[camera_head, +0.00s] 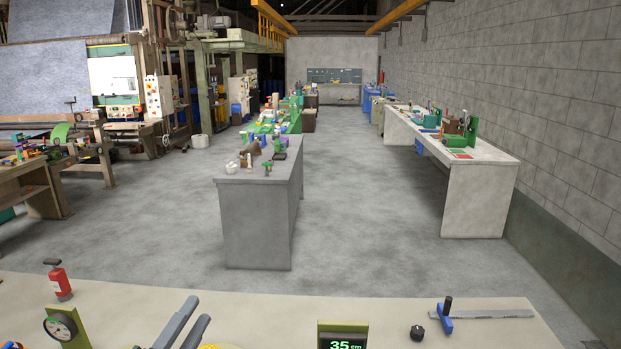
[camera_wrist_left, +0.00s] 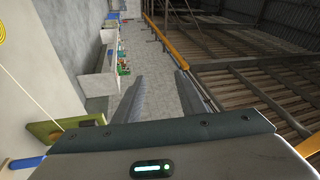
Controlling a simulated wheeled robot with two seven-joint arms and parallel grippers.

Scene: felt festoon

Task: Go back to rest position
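My left gripper (camera_head: 187,325) shows at the bottom edge of the head view, left of centre, with two grey fingers standing apart over the near table. In the left wrist view the same gripper (camera_wrist_left: 157,88) points out across the room, its fingers spread with nothing between them. My right gripper is in neither view.
A grey bench (camera_head: 255,225) and open floor lie beyond.

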